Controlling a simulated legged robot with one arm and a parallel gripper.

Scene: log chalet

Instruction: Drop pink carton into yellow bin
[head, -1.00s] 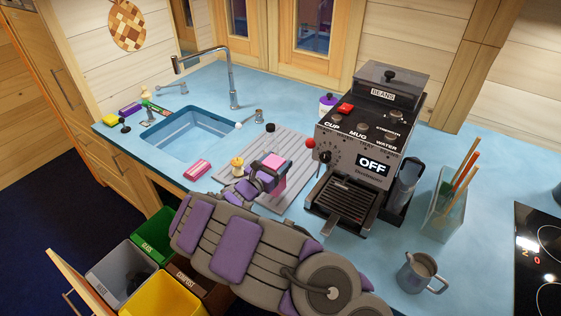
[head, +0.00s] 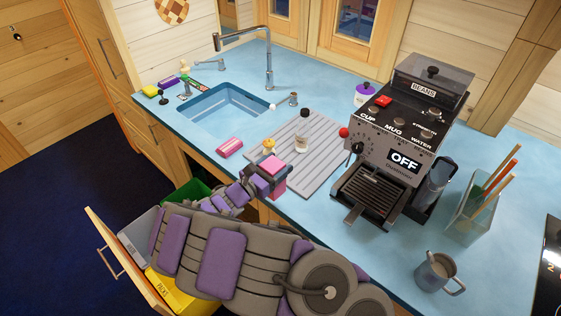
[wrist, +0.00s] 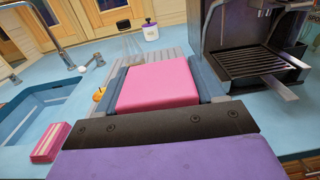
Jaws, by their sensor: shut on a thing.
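My gripper (head: 268,181) is shut on the pink carton (head: 274,167) near the counter's front edge, to the right of the sink. In the wrist view the carton (wrist: 158,82) sits between the two dark fingers. The yellow bin (head: 178,294) is low at the left, in the pulled-out drawer below the counter. My arm covers much of it. The carton is above and to the right of the bin.
A green bin (head: 188,194) and a grey bin (head: 137,235) stand beside it, behind the wooden drawer front (head: 122,258). A pink-and-white sponge-like block (head: 230,147), grooved mat (head: 315,170), clear bottle (head: 302,142) and coffee machine (head: 400,140) are on the counter.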

